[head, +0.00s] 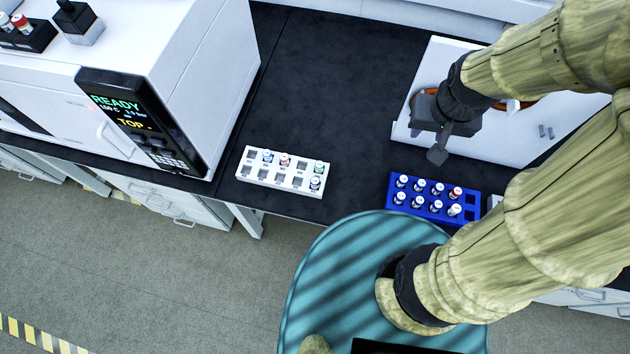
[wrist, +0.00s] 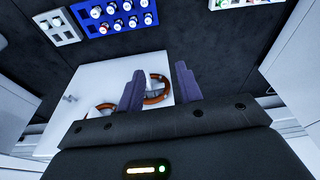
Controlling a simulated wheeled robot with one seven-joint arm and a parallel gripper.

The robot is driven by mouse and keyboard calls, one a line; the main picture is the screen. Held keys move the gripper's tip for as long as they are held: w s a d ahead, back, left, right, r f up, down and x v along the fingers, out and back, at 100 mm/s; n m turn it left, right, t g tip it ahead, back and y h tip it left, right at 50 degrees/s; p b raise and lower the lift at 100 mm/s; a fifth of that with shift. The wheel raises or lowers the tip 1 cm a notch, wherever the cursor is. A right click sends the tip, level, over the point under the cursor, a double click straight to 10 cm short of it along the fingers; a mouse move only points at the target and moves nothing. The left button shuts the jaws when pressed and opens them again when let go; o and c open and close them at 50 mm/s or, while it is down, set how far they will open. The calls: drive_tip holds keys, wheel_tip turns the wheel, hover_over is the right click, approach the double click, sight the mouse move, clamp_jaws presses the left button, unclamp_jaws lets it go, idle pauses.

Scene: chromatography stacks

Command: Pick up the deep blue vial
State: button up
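The white rack (head: 241,171) on the black bench holds several small vials. One bluish vial (head: 267,157) stands in its back row and a darker blue-looking vial (head: 315,183) at its front right; the deep blue one is too small to tell for sure. The blue rack (head: 473,212) holds several white-capped vials, one with a red top. My gripper (head: 438,152) hangs above the bench, behind the blue rack and to the right of the white rack. In the wrist view its two fingers (wrist: 160,74) are apart with nothing held between them.
A white instrument (head: 160,60) with a lit READY panel stands at the left. A white panel with orange-brown rings (wrist: 157,88) lies below my gripper. A smaller white rack (wrist: 57,27) sits beside the blue rack. The dark bench between instrument and panel is clear behind the white rack.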

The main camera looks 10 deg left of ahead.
drive_tip(key=a+f+n+g+h+b, duration=0.1)
drive_tip(key=a+f+n+b, duration=0.1)
drive_tip(key=a+f+n, duration=0.3)
drive_tip(key=w+a+f+n+g+h+b, duration=0.1)
drive_tip(key=a+f+n, duration=0.4)
drive_tip(key=a, duration=0.9)
drive_tip(key=w+a+f+n+g+h+b, duration=0.1)
drive_tip(key=a+f+n+h+b, duration=0.1)
drive_tip(key=a+f+n, duration=0.3)
drive_tip(key=a+f+b, duration=0.1)
drive_tip(key=a+f, duration=0.3)
drive_tip(key=a, duration=0.1)
drive_tip(key=shift+w+a+f+g, duration=0.15)
drive_tip(key=shift+w+f+g, duration=0.05)
drive_tip(key=shift+f+g, duration=0.15)
drive_tip(key=p, duration=0.3)
approach(314, 181)
drive_tip(key=x, duration=0.5)
drive_tip(key=shift+a+f, duration=0.1)
